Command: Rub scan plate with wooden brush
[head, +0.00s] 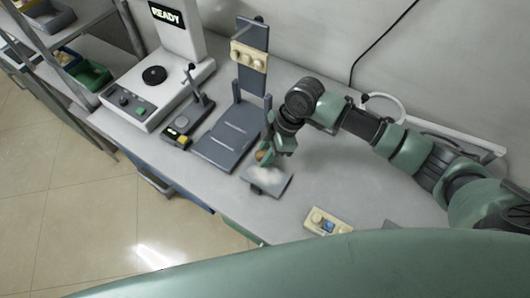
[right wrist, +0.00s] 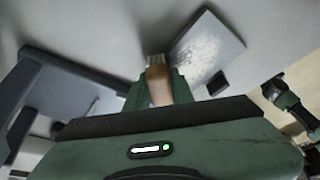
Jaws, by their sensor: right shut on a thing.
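The scan plate (head: 278,187) is a small flat grey square on the table near its front edge, with a patch of white powder on it. It also shows in the right wrist view (right wrist: 229,40), tilted in the picture. My right gripper (head: 270,149) is just above the plate's far side, shut on the wooden brush (head: 262,155). The brush's brown handle and pale bristles (right wrist: 156,62) point away from the gripper in the right wrist view. The bristles are close to the plate's edge; I cannot tell whether they touch it.
A dark blue-grey stand (head: 227,136) with an upright post is left of the plate. A white machine (head: 155,85) reading READY is farther left. A small beige device (head: 327,221) lies at front right. Shelves with bins are at the far left.

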